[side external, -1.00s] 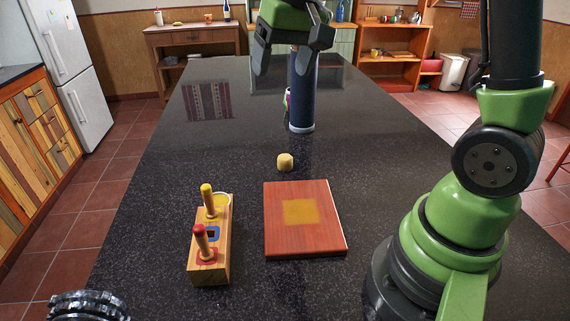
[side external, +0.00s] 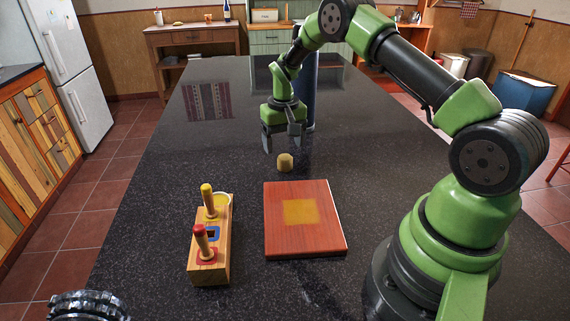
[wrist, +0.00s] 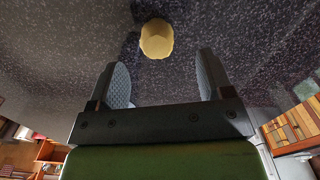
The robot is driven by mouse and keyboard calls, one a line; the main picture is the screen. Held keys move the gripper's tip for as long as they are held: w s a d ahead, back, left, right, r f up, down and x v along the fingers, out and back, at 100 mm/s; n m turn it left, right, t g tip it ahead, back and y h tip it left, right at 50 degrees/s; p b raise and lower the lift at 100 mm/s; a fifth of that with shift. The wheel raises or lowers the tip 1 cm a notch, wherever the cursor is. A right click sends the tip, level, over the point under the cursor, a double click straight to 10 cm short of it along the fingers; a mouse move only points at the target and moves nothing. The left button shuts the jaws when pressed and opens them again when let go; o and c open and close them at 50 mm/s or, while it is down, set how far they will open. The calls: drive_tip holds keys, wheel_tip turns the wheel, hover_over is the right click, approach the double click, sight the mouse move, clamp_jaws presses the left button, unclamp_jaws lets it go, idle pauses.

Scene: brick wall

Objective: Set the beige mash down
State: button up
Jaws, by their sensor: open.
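The beige mash (side external: 285,162) is a small yellowish-beige lump on the dark speckled table. It also shows in the wrist view (wrist: 157,39), beyond the fingertips and roughly centred between them. My gripper (side external: 282,146) is open and empty, pointing down just above and behind the lump in the side view. Its two fingers also show in the wrist view (wrist: 162,80), apart with nothing between them. A red-brown wooden board (side external: 325,237) with a yellow square (side external: 300,212) on top lies in front of the lump.
A wooden block (side external: 223,262) with a yellow peg (side external: 208,198) and a red peg (side external: 203,241) stands left of the board. A dark blue cylinder (side external: 312,90) stands behind my gripper.

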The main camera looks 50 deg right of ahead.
sight(285, 157)
wheel_tip(285, 157, down, 5)
drive_tip(key=shift+s+d+f, duration=0.1)
drive_tip(key=shift+s, duration=0.05)
drive_tip(key=shift+c, duration=0.5)
drive_tip(key=c, duration=0.7)
